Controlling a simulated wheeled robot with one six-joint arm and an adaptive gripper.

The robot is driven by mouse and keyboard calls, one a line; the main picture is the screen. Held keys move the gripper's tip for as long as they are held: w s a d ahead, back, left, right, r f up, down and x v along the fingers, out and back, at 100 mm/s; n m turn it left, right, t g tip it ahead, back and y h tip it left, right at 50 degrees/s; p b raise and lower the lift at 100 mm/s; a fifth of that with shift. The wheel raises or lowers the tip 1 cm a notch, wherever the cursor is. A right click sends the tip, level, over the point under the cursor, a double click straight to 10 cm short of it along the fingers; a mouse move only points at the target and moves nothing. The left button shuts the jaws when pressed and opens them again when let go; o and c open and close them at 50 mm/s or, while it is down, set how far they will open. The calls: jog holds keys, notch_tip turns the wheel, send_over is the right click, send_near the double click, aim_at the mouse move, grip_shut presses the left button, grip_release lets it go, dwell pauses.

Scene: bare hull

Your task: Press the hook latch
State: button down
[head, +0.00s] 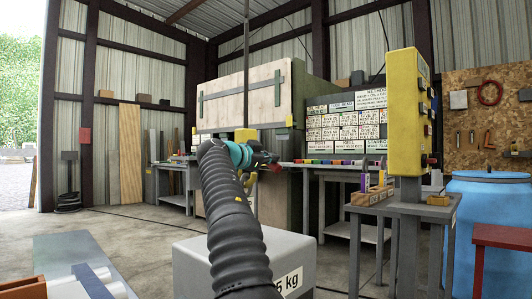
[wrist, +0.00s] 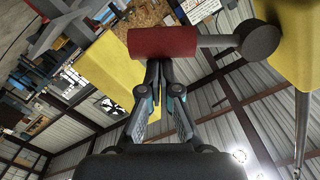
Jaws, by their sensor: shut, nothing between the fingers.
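My gripper (wrist: 160,66) is shut and empty, with its fingertips together at the edge of a red cylinder (wrist: 163,41) in the wrist view. I cannot tell whether they touch it or stop just short. A grey rod (wrist: 216,41) joins the red cylinder to a dark round disc (wrist: 262,42). This red part looks like the hook latch, beside a yellow block (wrist: 286,35). In the head view my gripper (head: 267,161) is small and dark at the end of my arm, just below a yellow block (head: 245,135) under a thin pole. The latch is not clear there.
The thin pole (head: 246,60) rises to the roof. A grey weight block (head: 290,250) stands in front, partly behind my arm. A yellow control post (head: 404,115) on a grey stand and a blue barrel (head: 488,225) are at the right. The floor at the left is mostly clear.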

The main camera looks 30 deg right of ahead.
jog(key=s+a+r, duration=0.3)
jog(key=s+a, duration=0.2)
jog(key=a, duration=0.4)
jog(key=shift+a+r+b, duration=0.35)
jog(key=shift+b, duration=0.05)
dwell(0.5)
